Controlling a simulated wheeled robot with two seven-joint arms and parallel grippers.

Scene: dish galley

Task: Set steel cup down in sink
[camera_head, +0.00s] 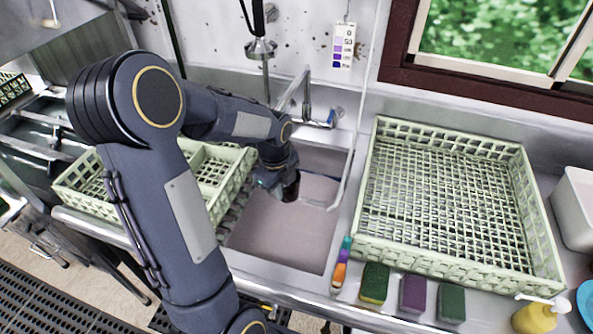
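The sink (280,236) is a square basin with a pinkish-grey floor in the middle of the counter. My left arm comes in from the left and reaches over it. My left gripper (289,187) is over the back part of the sink, below the faucet. A dark, brownish shape shows at its tip; I cannot tell whether it is the fingers or something held. No steel cup can be made out; the gripper and arm hide part of the sink. My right gripper is not in view.
A faucet (306,103) stands behind the sink, with a hanging sprayer (262,48). A large pale green rack (452,262) is right of the sink; a divided one (232,172) is left. Sponges (412,294), a brush (341,268) and a yellow bottle (534,318) line the front right.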

